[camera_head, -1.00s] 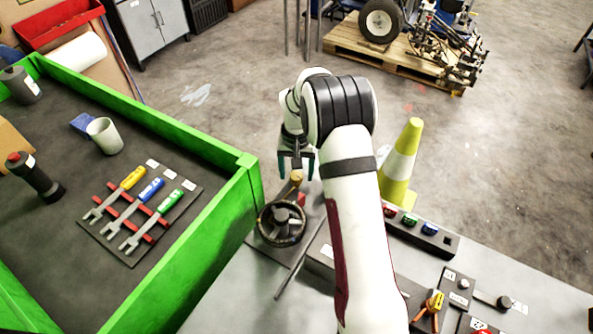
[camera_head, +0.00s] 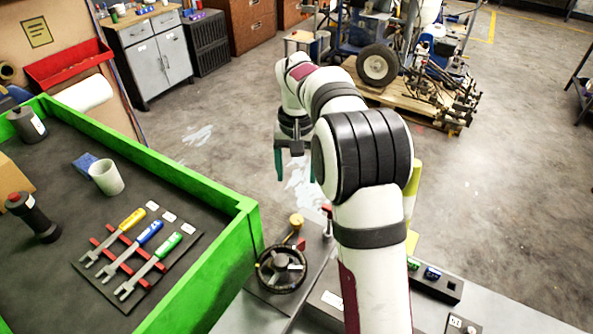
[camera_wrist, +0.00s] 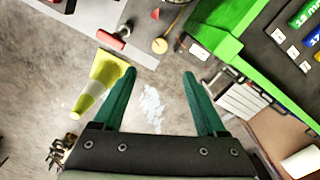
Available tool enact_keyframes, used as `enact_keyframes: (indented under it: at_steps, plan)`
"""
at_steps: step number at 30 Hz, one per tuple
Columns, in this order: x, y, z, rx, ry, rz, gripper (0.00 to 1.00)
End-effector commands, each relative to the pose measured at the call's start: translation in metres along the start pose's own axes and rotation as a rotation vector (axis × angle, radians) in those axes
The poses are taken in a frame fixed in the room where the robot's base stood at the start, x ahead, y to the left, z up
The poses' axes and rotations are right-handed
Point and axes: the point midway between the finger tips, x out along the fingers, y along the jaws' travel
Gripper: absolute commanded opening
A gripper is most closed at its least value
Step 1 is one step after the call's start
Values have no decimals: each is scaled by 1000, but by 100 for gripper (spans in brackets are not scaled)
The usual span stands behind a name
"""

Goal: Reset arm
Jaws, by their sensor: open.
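My gripper (camera_head: 293,165) is raised over the concrete floor, beyond the front edge of the grey work surface (camera_head: 235,318) and to the right of the green-walled tray. In the wrist view its two green fingers (camera_wrist: 158,88) stand wide apart with only bare floor between them. It holds nothing and touches nothing. My white and black arm reaches forward and up, and hides part of the yellow and white cone (camera_head: 413,195). The cone also shows in the wrist view (camera_wrist: 103,82), left of the fingers.
The green-walled tray (camera_head: 248,225) holds three colored wrenches (camera_head: 150,238), a cup (camera_head: 106,177) and a dark cylinder (camera_head: 35,218). A black handwheel (camera_head: 282,268) and a yellow-knobbed lever (camera_head: 296,221) stand below my gripper. A wooden pallet (camera_head: 425,108) lies beyond. Open floor surrounds my gripper.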

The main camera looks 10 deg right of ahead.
Motion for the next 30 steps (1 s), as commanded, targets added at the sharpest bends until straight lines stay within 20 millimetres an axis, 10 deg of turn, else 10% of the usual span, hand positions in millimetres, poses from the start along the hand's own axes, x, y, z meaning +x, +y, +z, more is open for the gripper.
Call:
enact_keyframes:
  at_steps: [10,15,21,30]
  plan:
    - [-13,1,19,7,-2,-9,74]
    - [-59,15,147,58,-26,-64,74]
    - [-42,40,297,123,-64,-121,74]
    - [-19,50,345,149,-83,-137,74]
